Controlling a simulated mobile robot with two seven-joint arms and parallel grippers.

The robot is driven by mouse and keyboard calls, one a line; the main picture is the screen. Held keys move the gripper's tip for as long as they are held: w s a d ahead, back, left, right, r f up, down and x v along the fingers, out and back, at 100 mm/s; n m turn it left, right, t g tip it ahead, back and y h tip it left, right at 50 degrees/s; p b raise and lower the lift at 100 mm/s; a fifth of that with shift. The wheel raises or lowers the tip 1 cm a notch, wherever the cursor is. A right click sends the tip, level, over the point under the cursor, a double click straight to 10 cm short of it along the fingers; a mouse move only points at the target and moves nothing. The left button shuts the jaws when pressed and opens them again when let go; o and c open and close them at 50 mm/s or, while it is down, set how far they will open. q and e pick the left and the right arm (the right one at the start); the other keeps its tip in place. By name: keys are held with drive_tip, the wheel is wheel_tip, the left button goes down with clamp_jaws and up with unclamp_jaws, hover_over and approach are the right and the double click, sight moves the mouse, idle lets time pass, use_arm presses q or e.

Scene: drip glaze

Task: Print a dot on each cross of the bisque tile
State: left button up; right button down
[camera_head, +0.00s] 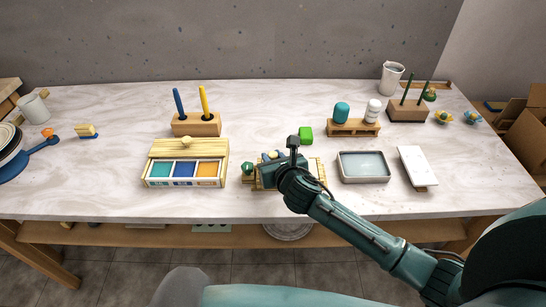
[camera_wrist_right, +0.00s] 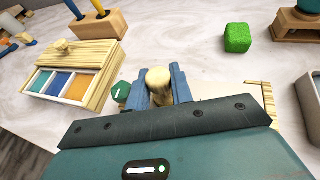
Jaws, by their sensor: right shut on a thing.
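My right gripper (camera_head: 273,156) is over the middle of the table. In the right wrist view its blue fingers (camera_wrist_right: 161,75) are shut on a wooden dabber (camera_wrist_right: 158,82) with a rounded pale top. The dabber's lower end is hidden. A pale tile (camera_wrist_right: 218,95) lies beneath the gripper beside wooden slats; its crosses are covered or too small to make out. The paint box (camera_head: 222,176) left of the gripper has teal, blue and orange compartments and a lid with a round knob at its back. My left gripper is not in view.
A green block (camera_head: 306,133) lies behind the gripper. A grey water tray (camera_head: 341,166) and a white slab (camera_head: 417,165) are to the right. A green round object (camera_wrist_right: 121,93) sits beside the fingers. Wooden holders (camera_head: 196,126) stand behind. The table's front left is clear.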

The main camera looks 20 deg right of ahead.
drive_tip(key=shift+r+p, duration=1.45)
drive_tip(key=shift+p, duration=0.1)
drive_tip(key=shift+r+p, duration=0.55)
drive_tip(key=shift+r, duration=1.45)
